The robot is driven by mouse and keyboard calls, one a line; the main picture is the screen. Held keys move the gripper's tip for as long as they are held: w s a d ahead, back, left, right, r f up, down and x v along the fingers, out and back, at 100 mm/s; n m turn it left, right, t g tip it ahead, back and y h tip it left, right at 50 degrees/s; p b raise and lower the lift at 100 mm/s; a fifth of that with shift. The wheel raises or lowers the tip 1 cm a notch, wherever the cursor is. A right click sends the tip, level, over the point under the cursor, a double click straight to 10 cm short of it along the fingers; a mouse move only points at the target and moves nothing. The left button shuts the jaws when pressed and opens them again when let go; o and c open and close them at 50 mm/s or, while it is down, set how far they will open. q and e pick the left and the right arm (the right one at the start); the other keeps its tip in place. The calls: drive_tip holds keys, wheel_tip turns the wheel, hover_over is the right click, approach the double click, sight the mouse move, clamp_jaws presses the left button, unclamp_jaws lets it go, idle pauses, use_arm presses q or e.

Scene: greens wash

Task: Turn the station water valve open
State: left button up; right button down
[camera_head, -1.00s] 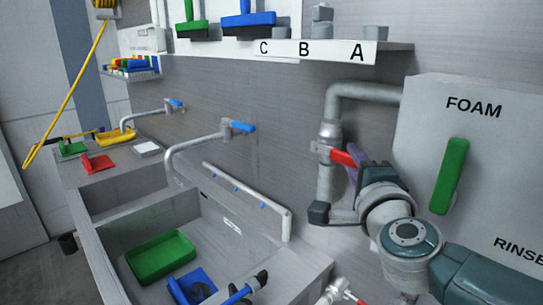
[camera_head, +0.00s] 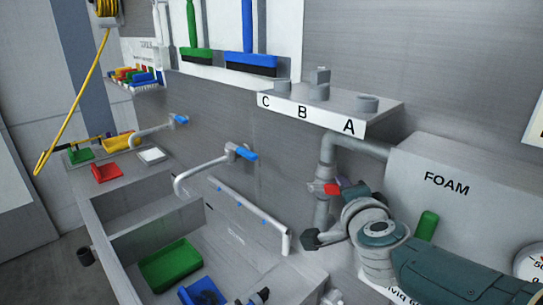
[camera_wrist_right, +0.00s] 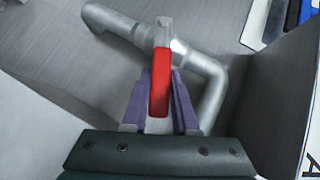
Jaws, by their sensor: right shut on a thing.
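The station water valve has a red lever (camera_head: 325,188) on a grey vertical pipe (camera_head: 325,155) at the right. The lever also shows in the right wrist view (camera_wrist_right: 160,88), standing out from the pipe (camera_wrist_right: 205,75) towards the camera. My right gripper (camera_wrist_right: 160,100) has its two purple fingers on either side of the lever and is shut on it. In the head view my wrist and forearm hide part of the valve and the lever's outer end.
A grey FOAM box (camera_head: 450,180) with a green handle (camera_head: 427,225) stands right beside my right arm. A shelf (camera_head: 385,118) marked A, B and C juts out above the pipe. The sink (camera_head: 110,250) at lower left holds a green tray (camera_head: 170,265).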

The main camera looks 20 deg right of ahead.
use_arm(q)
drive_tip(key=shift+r+p, duration=1.5)
drive_tip(key=shift+r, duration=0.65)
use_arm(e)
drive_tip(key=shift+w+a+r+n+g, duration=0.1)
drive_tip(key=shift+w+r+n+g, duration=0.15)
drive_tip(key=shift+r+g, duration=0.2)
drive_tip(key=shift+w+a+r+n+g, duration=0.1)
drive_tip(key=shift+w+r+n+g, duration=0.05)
drive_tip(key=shift+r+n+g, duration=0.25)
use_arm(q)
drive_tip(key=shift+d, duration=0.1)
use_arm(e)
drive_tip(key=shift+f, duration=0.1)
drive_tip(key=c, duration=0.7)
unclamp_jaws()
